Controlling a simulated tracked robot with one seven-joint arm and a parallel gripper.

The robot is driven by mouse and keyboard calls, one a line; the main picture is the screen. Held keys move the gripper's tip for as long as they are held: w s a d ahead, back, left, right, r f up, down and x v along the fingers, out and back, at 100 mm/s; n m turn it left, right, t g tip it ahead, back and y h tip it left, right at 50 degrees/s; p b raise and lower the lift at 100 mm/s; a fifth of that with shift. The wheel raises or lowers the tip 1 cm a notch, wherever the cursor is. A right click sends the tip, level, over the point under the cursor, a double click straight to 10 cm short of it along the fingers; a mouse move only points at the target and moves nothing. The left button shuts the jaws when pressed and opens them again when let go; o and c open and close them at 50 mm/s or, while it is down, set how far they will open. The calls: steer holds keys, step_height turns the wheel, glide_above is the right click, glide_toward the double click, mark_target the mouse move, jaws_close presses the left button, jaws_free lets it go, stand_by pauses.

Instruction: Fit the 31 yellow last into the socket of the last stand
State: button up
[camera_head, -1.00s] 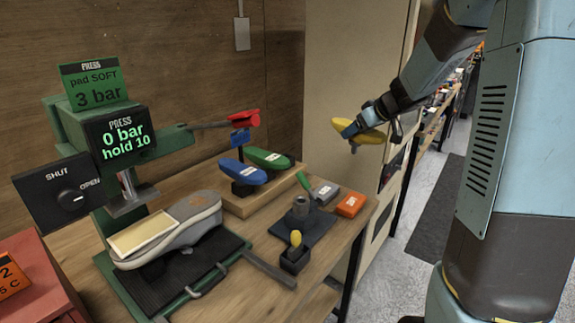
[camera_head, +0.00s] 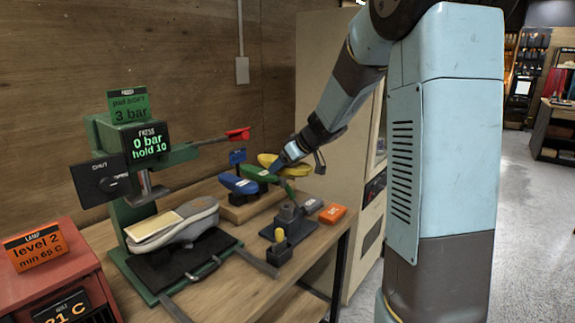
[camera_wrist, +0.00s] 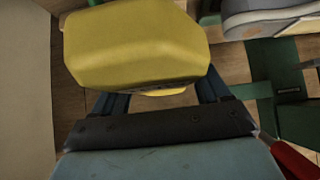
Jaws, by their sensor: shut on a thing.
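The yellow last (camera_head: 268,160) is held in my gripper (camera_head: 287,159); in the head view it shows at the back of the bench, just behind the green last (camera_head: 262,173). In the wrist view the yellow last (camera_wrist: 140,45) fills the top between the fingers of my gripper (camera_wrist: 160,97), and its number is not readable. The last stand (camera_head: 290,212), a dark post on a dark base, stands near the bench's right front; its socket opening is too small to make out. The last appears apart from the stand.
An orange block (camera_head: 333,213) lies right of the stand. A small dark holder (camera_head: 279,250) stands in front. The green press (camera_head: 135,190) with a grey sneaker (camera_head: 175,225) is at left.

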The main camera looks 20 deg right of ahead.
steer(key=shift+d+r, duration=0.1)
steer(key=shift+d, duration=0.25)
steer(key=shift+s+f, duration=0.1)
steer(key=shift+f, duration=2.8)
steer(key=shift+f, duration=2.3)
steer(key=o, duration=1.4)
steer(key=shift+s, duration=0.1)
steer(key=v, duration=1.3)
steer(key=shift+s+d+r, duration=0.2)
steer(key=shift+d, duration=0.05)
